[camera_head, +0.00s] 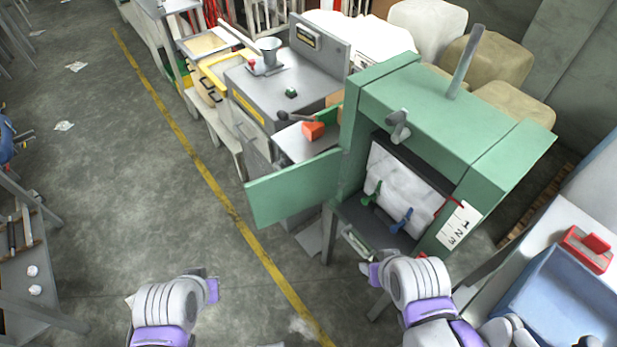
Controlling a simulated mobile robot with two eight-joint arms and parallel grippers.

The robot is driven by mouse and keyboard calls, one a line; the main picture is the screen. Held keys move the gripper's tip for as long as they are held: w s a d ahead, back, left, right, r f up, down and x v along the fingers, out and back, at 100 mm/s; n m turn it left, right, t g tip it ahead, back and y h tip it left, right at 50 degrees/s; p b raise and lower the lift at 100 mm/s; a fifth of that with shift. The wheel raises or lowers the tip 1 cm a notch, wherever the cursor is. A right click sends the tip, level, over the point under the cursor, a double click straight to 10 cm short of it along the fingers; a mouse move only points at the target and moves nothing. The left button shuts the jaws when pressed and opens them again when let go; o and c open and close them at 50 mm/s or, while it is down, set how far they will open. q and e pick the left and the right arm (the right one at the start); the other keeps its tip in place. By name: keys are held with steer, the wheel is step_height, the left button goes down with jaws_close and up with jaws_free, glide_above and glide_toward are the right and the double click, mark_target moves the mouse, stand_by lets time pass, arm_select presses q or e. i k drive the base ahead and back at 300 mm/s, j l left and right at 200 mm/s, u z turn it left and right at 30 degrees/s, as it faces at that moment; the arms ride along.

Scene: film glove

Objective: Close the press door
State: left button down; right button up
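The green press (455,105) stands right of centre with its front opening exposed. Its green door (292,190) is swung out to the left, wide open. Inside the opening are a pale, bag-like item (398,185), a green clip (371,193) and a blue clip (402,221). My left gripper (212,288) is low in the view, in front of the door and apart from it. My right gripper (372,274) is below the press opening, close to its lower front. Whether either gripper is open or shut is unclear, as the fingers are small and partly hidden.
A grey machine bench (285,85) with a metal funnel stands behind the door. At the right are a blue bin (565,300) and a red block (588,248). A shelf (30,265) stands at the left edge. The floor (130,190) left of the yellow line is mostly clear.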

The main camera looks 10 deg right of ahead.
mark_target(273, 198)
steer(key=i+j+z, duration=0.25)
steer(key=z, duration=0.2)
steer(key=i+j+z, duration=0.2)
steer(key=j+z, duration=0.3)
steer(key=i+j+z, duration=0.1)
steer(key=j+z, duration=1.25)
steer(key=j, duration=0.15)
steer(key=k+j+z, duration=0.15)
steer(key=j+z, duration=0.35)
steer(key=k+j+z, duration=0.2)
steer(key=k+z, duration=0.15)
steer(key=k, duration=0.2)
